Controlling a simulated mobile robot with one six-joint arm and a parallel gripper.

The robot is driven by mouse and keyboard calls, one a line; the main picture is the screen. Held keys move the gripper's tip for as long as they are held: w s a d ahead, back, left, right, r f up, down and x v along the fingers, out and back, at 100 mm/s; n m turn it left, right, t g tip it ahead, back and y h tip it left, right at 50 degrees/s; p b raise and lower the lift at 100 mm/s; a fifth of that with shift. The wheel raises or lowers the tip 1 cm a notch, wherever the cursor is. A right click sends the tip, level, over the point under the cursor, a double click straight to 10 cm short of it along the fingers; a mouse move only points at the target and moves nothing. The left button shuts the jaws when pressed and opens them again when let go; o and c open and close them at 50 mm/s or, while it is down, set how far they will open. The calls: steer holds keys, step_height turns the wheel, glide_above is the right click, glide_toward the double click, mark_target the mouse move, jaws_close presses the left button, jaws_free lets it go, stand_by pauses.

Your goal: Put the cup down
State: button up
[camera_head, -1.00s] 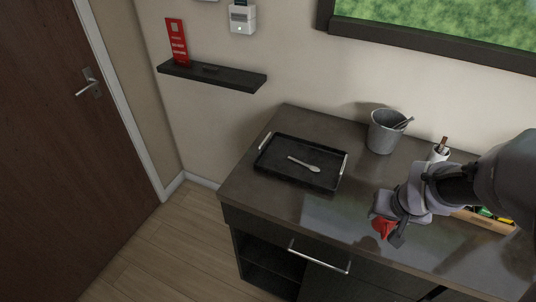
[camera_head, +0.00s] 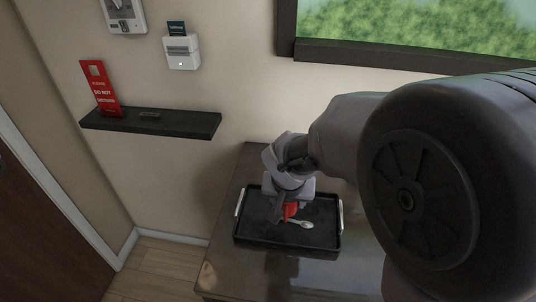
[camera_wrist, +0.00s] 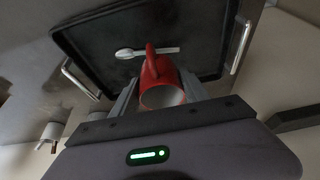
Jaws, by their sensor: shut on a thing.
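The red cup (camera_wrist: 158,78) with a white inside is held between the fingers of my gripper (camera_wrist: 160,92). It also shows in the head view as a small red patch (camera_head: 290,210), partly hidden by my gripper (camera_head: 284,208). The cup is over the black tray (camera_head: 262,236); I cannot tell whether it touches the tray floor. In the wrist view its handle points toward the silver spoon (camera_wrist: 128,53). The spoon lies on the tray, and in the head view it is just right of and below the cup (camera_head: 301,224).
The tray has raised rims and two silver handles (camera_head: 240,203). The dark counter (camera_head: 222,262) is bare around the tray's left and front. A wall shelf (camera_head: 150,122) with a red sign (camera_head: 101,88) is at left. My arm hides the counter's right side.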

steer(key=w+a, duration=0.4)
steer(key=shift+w+a+f+b, duration=0.15)
steer(key=shift+w+f+b, duration=0.1)
steer(key=shift+f+b, duration=0.1)
steer(key=shift+w+a+f, duration=0.15)
steer(key=shift+w+f, duration=0.05)
steer(key=shift+f+b, duration=0.85)
steer(key=shift+f, duration=0.7)
steer(key=shift+f, duration=0.15)
steer(key=o, duration=1.5)
steer(key=shift+c, duration=0.2)
